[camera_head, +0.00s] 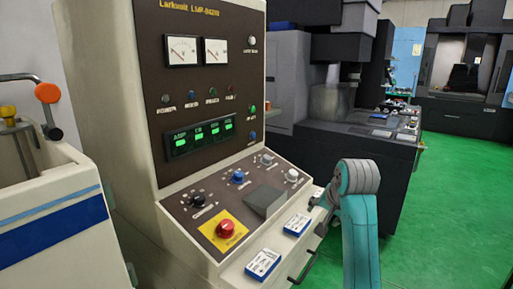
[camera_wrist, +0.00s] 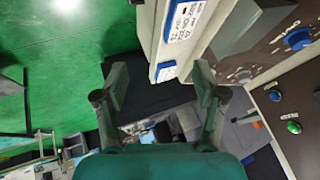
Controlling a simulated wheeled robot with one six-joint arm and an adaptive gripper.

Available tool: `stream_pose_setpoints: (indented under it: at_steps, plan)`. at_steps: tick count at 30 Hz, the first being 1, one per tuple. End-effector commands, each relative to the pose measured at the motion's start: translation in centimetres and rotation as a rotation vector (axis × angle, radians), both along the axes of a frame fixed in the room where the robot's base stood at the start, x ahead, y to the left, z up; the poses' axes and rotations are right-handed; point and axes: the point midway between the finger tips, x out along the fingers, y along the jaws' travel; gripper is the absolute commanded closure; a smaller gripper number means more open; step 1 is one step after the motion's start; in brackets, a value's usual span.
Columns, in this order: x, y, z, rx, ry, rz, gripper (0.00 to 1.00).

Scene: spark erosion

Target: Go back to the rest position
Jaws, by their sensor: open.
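My gripper (camera_wrist: 160,84) shows in the wrist view with its two dark fingers spread wide and nothing between them. In the head view my teal arm rises at the lower right and bends over at a grey joint. My gripper (camera_head: 321,202) is small and partly hidden there, beside the right end of the control console (camera_head: 140,110). In the wrist view the console's edge and two blue-and-white boxes (camera_wrist: 186,18) lie just beyond the right finger. I cannot tell how close the finger is to them.
A dark machine (camera_head: 350,150) stands behind my arm. Green floor (camera_head: 450,200) is open at the right.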

Motion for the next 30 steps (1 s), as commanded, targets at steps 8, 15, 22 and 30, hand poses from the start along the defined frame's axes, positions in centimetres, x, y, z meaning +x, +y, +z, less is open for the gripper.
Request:
stream_pose_setpoints:
  at_steps: [8, 15, 22, 30]
  plan:
    - [-0.8, 0.1, -5.4, -0.014, -0.032, 0.017, 0.30]
    - [-3.2, 0.3, -13.4, -0.041, -0.086, 0.045, 0.30]
    - [-7.3, 0.4, -20.9, -0.075, -0.155, 0.075, 0.30]
    - [-13.9, 0.5, -27.9, -0.123, -0.233, 0.109, 0.30]
